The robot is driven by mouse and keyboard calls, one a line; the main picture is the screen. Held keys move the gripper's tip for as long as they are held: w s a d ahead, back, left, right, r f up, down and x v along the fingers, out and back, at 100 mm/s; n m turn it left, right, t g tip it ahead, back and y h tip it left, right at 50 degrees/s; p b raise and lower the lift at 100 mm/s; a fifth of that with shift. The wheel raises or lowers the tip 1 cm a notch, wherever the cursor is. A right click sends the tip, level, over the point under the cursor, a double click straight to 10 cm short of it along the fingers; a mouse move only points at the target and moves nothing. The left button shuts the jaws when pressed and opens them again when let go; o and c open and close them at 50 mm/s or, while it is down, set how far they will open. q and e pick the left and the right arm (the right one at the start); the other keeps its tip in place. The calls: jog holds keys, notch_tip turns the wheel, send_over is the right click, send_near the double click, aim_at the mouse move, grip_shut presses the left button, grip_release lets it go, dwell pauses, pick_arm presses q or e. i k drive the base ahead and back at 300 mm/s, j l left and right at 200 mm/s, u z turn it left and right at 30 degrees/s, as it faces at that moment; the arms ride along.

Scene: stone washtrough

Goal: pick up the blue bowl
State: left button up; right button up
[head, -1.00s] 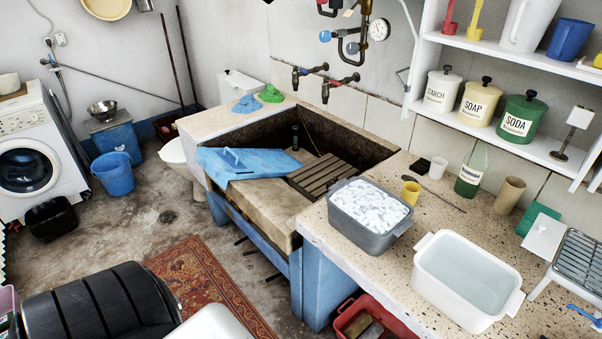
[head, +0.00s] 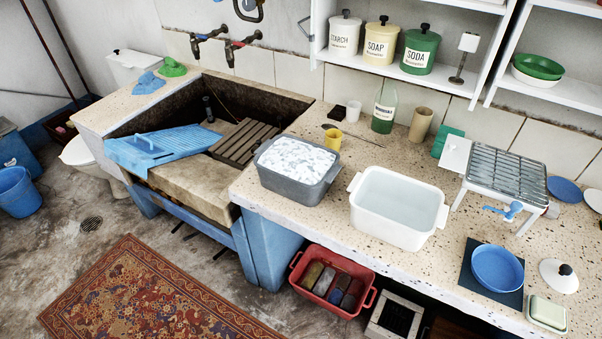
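A blue bowl (head: 497,267), round and shallow, sits on a dark square mat (head: 482,287) on the speckled counter at the lower right of the head view. It looks empty. Neither of my grippers is in view.
Left of the bowl stand a white tub (head: 397,238) of clear liquid and a grey tub (head: 290,190) of white foam. Behind is a metal rack (head: 506,178) with a blue tap. A white lid (head: 558,276) and soap dish (head: 546,312) lie close right. A blue plate (head: 564,190) lies farther back.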

aim_at(494, 266)
jog(key=z, duration=1.6)
jog(key=u, duration=0.25)
jog(key=i+l+u, duration=0.1)
jog(key=l+u, duration=0.75)
jog(key=l, duration=0.25)
